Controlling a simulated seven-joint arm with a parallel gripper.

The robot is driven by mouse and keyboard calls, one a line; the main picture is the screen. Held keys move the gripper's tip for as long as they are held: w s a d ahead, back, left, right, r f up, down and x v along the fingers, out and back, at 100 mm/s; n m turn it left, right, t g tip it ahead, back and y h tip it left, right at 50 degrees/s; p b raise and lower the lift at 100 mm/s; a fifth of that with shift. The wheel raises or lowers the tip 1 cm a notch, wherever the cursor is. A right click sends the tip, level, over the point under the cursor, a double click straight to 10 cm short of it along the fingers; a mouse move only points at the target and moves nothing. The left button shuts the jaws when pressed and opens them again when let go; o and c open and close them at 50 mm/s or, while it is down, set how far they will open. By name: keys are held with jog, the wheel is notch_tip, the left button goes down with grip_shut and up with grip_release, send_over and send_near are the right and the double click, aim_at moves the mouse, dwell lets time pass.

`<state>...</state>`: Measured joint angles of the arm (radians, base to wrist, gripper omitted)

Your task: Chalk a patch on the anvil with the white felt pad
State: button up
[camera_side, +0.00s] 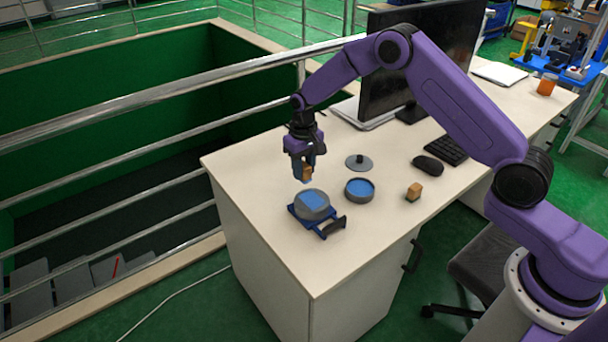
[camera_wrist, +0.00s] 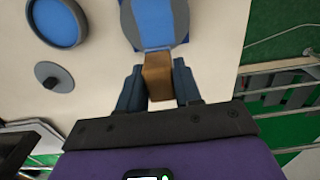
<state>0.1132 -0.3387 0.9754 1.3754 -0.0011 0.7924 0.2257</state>
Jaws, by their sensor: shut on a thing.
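My gripper (camera_side: 306,176) is shut on a brown block (camera_side: 307,172), which also shows between the fingers in the wrist view (camera_wrist: 158,75). The pad face under this block is hidden, so I cannot tell its colour; no white pad shows. The block is held just above the anvil, a grey round disc (camera_side: 318,213) in a dark blue holder with a handle. A blue patch (camera_side: 312,199) covers much of the anvil's top, and it shows in the wrist view (camera_wrist: 155,18). Whether block and anvil touch is unclear, but a gap seems to show.
A round grey dish with blue contents (camera_side: 360,188) stands right of the anvil. A grey knobbed lid (camera_side: 359,163) lies behind it. Another brown block (camera_side: 414,192) stands further right. A mouse (camera_side: 428,165), keyboard (camera_side: 446,150) and monitor (camera_side: 420,60) are behind. The desk's front is clear.

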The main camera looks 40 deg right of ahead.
jog(key=shift+r, duration=1.55)
jog(key=shift+d, duration=0.1)
